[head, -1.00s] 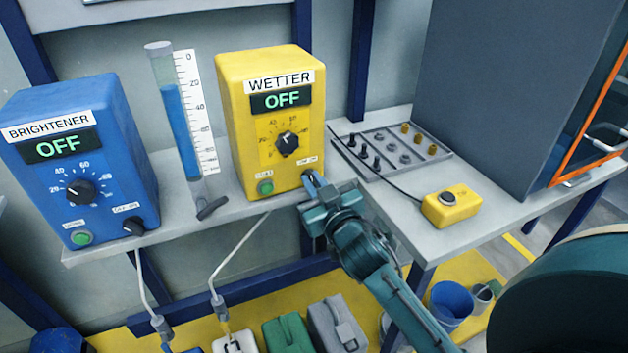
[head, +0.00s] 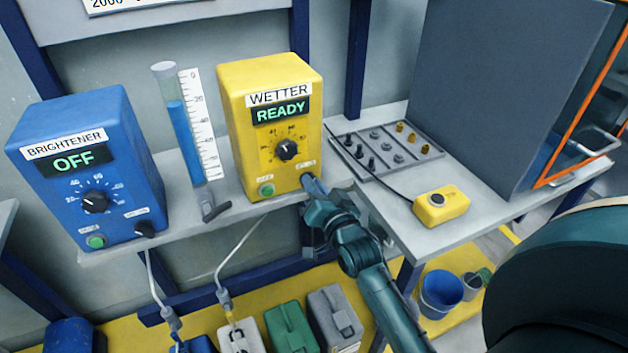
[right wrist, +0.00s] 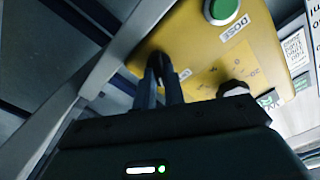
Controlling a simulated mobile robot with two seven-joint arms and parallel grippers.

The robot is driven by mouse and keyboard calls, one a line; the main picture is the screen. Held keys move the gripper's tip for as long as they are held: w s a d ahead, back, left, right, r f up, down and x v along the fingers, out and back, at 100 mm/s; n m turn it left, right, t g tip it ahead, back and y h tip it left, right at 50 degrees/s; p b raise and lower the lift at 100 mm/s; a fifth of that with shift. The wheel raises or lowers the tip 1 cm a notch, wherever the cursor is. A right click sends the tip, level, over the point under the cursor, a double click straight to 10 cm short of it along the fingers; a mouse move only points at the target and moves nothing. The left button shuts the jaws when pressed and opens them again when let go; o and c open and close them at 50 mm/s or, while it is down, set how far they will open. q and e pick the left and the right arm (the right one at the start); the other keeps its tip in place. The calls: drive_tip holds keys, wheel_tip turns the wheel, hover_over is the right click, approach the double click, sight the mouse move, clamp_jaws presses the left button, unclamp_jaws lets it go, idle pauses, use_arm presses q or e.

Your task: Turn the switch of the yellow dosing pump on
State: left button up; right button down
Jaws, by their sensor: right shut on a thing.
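The yellow dosing pump (head: 233,120), labelled WETTER, stands on the grey shelf. Its display (head: 281,109) reads READY in green. A black dial (head: 287,149) and a green button (head: 266,190) are on its front. My right gripper (head: 308,181) is at the lower right corner of the front, shut on the pump's switch, which the fingers mostly hide. In the right wrist view the gripper's fingers (right wrist: 162,75) meet at the yellow face, with the green DOSE button (right wrist: 222,8) beyond them. My left gripper does not show.
The blue BRIGHTENER pump (head: 88,165) reads OFF at left. A measuring tube (head: 183,130) with a black valve stands between the pumps. At right are a grey rack (head: 385,155) and a yellow button box (head: 441,206). Several canisters and a blue bucket (head: 441,293) are below.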

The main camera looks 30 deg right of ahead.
drive_tip(key=shift+m, duration=0.3)
drive_tip(key=c, duration=1.5)
unclamp_jaws()
drive_tip(key=s, duration=1.3)
drive_tip(key=shift+s+a, duration=0.1)
drive_tip(key=shift+a, duration=0.25)
